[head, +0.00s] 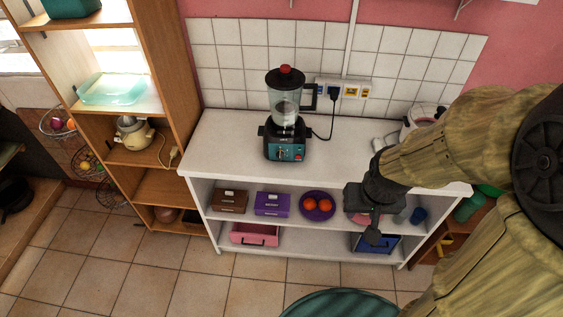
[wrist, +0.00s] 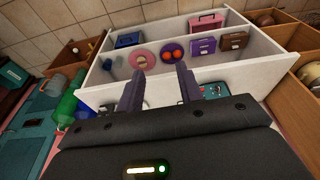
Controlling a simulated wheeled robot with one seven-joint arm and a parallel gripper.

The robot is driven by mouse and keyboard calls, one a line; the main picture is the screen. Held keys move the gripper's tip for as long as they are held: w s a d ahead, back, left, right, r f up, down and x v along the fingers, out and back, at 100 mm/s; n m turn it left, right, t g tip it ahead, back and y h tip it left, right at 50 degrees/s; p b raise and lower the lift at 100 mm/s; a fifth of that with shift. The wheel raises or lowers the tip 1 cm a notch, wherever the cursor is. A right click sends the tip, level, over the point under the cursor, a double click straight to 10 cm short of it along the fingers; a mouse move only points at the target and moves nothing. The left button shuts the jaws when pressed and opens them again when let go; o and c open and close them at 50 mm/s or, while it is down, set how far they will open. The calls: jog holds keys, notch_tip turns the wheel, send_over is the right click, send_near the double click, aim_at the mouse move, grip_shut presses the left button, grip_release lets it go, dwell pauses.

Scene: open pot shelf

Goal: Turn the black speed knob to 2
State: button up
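A blender (head: 285,115) with a clear jar, a black lid and a red cap stands upright on the white counter. Its teal base (head: 271,152) has a small control panel (head: 286,155) facing front, with a dark knob and a red spot; the knob's setting is too small to read. My gripper (head: 374,236) is in front of the shelf unit, right of the blender and apart from it. In the wrist view its two fingers (wrist: 162,88) are spread with nothing between them. The blender's teal base (wrist: 214,90) shows there beyond the right finger, partly hidden.
The white shelf unit (head: 330,180) holds a brown box (head: 231,201), a purple box (head: 272,204), a purple plate (head: 317,215) with red fruit, and bins below. A white appliance (head: 418,118) stands on the counter's right. A cord runs from the blender to the wall. Counter between them is clear.

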jog(key=o, duration=0.3)
jog(key=w+a+f+m+t+b, duration=0.1)
jog(key=w+a+f+t+b, duration=0.45)
jog(key=w+f, duration=0.7)
jog(key=w+a+f+t+b, duration=0.2)
jog(key=a+f+t+b, duration=0.1)
jog(key=a+f, duration=0.1)
jog(key=w+a+f+t+b, duration=0.3)
jog(key=a+f+b, duration=0.1)
jog(key=a+f, duration=0.1)
jog(key=w+a+f+n+t+b, duration=0.1)
jog(key=w+a+f+t+b, duration=0.1)
jog(key=a+f+t+b, duration=0.2)
jog(key=shift+w+a+f, duration=0.15)
jog(key=shift+a+f, duration=0.1)
jog(key=shift+a, duration=0.35)
jog(key=shift+w+a+f, duration=0.1)
jog(key=shift+a+f, duration=0.1)
jog(key=shift+a, duration=0.4)
jog(key=p, duration=0.3)
send_near(280, 160)
jog(key=w, duration=1)
jog(key=shift+r, duration=0.15)
